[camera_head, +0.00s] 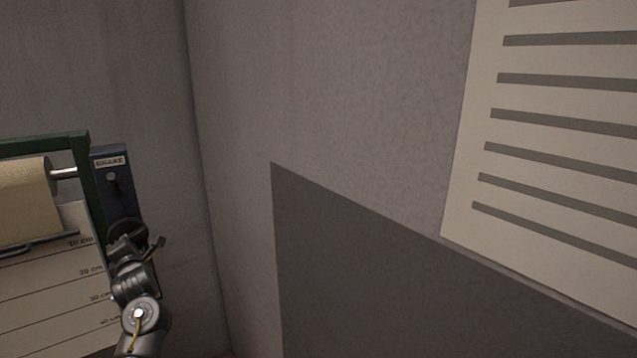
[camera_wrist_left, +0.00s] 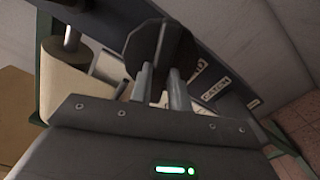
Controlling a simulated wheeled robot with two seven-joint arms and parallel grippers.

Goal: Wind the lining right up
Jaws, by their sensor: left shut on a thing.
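The lining roll (camera_head: 22,195) is tan and sits on a metal shaft in a green frame at the left of the head view. Its lower edge has a dark bar (camera_head: 38,243), which lies close to the 10 cm line of the marked board (camera_head: 50,290). The roll also shows at the left of the left wrist view (camera_wrist_left: 72,75). A dark round knob (camera_wrist_left: 150,45) is on the panel (camera_head: 118,200) beside the frame. My left gripper (camera_wrist_left: 162,85) is shut on this knob. In the head view my left gripper (camera_head: 127,245) partly hides it. My right gripper is out of view.
The panel carries a BRAKE label (camera_head: 109,161) with a small lever (camera_head: 112,180) below it, and a CATCH label (camera_wrist_left: 216,90). A grey board (camera_head: 400,280) and a striped sheet (camera_head: 560,130) are on the right wall. The space before that wall looks clear.

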